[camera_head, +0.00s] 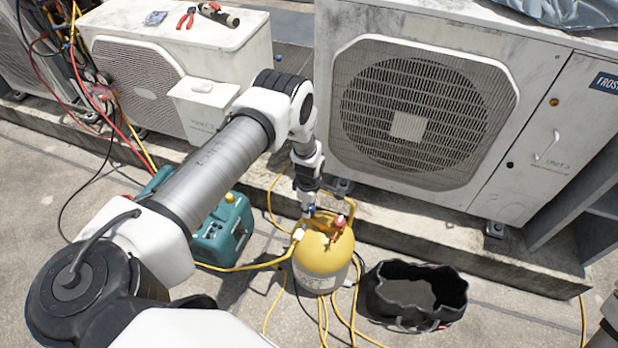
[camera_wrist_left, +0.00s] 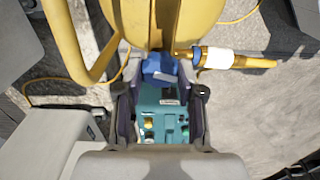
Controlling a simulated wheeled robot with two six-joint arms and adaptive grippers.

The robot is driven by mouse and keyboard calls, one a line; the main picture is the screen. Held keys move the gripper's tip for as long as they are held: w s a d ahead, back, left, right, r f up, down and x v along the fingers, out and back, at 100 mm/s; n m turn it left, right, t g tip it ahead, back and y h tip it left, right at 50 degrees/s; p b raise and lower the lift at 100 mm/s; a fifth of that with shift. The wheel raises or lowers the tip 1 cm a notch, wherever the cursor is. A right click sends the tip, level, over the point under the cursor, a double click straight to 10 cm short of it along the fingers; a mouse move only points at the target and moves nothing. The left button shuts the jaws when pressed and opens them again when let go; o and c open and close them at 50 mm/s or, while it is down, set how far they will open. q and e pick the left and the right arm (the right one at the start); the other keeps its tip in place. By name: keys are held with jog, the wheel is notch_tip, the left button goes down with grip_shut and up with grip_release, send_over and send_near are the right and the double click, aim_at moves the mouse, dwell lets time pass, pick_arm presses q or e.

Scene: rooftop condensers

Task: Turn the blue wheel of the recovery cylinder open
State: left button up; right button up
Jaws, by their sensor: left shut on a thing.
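The yellow recovery cylinder (camera_head: 322,258) stands upright on the roof floor in the head view. My left gripper (camera_head: 309,200) reaches down from above to its top. A small bit of the blue wheel (camera_head: 311,209) shows at the fingertips. In the left wrist view, the blue wheel (camera_wrist_left: 158,69) sits between the fingertips of my left gripper (camera_wrist_left: 159,80), which is shut on it. A brass fitting with a white band (camera_wrist_left: 216,58) is just right of the wheel. The fingers hide part of the wheel. My right gripper is not in view.
A red valve handle (camera_head: 338,222) is beside the wheel on the cylinder top. A teal machine (camera_head: 222,232) stands left of the cylinder, a black open bag (camera_head: 415,312) to its right. Yellow hoses (camera_head: 276,318) lie around. Condensers (camera_head: 420,110) stand behind.

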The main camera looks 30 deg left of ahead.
pick_arm(q)
jog(key=shift+n, duration=0.3)
jog(key=o, duration=1.1)
jog(key=shift+f, duration=0.1)
jog(key=shift+o, duration=0.2)
notch_tip(320, 180, up, 12)
